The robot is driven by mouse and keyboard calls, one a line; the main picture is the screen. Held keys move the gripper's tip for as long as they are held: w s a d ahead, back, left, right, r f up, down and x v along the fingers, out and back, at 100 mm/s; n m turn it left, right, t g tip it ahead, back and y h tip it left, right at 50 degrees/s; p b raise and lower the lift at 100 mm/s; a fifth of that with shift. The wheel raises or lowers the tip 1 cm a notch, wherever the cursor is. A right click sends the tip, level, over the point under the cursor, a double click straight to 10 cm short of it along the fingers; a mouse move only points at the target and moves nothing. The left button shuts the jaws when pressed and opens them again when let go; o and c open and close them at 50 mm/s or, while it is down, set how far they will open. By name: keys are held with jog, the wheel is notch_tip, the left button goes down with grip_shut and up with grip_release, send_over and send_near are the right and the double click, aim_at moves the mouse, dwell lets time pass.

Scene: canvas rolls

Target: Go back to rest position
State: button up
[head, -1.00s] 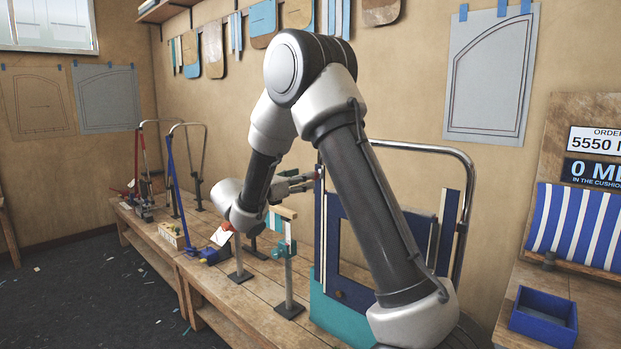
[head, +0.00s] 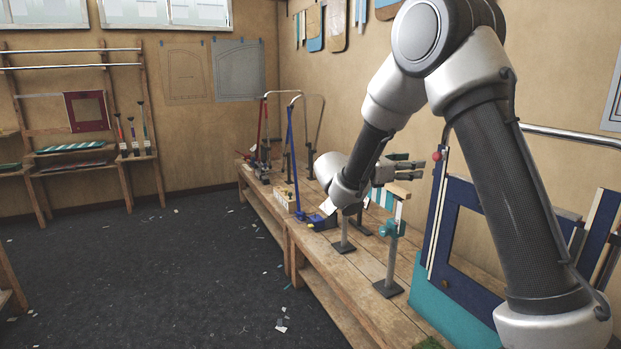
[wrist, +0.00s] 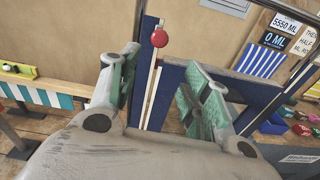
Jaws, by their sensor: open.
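My gripper (head: 405,170) is open and empty. In the head view it is held out to the right above the wooden workbench (head: 330,275), in front of the blue frame. In the wrist view its two green-padded fingers (wrist: 165,95) stand wide apart, with nothing between them but the blue frame (wrist: 172,90) and a red ball-shaped knob (wrist: 159,39) behind. My arm is bent at the elbow and covers part of the frame in the head view.
A blue lever tool (head: 318,220) stands further along. Racks (head: 88,120) are against the left back wall. The dark floor (head: 140,270) is mostly open, with small scraps.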

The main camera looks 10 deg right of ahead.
jog(key=s+d+f+m+g+y, duration=0.25)
jog(key=s+f+m+g, duration=0.2)
jog(key=s, duration=0.35)
jog(key=s+d+f+m+g+y, duration=0.25)
jog(key=s+m+y, duration=0.2)
jog(key=s, duration=0.45)
jog(key=s+a+r+m+t+y, duration=0.2)
jog(key=s+m, duration=0.4)
jog(key=s, duration=0.3)
jog(key=s+a+r+m+t+y, duration=0.2)
jog(key=s+m+y, duration=0.4)
jog(key=s, duration=0.4)
notch_tip(320, 180, up, 2)
jog(key=shift+s+a+r+t+y, duration=0.15)
jog(key=shift+r+t+y, duration=0.05)
jog(key=shift+t+y, duration=0.6)
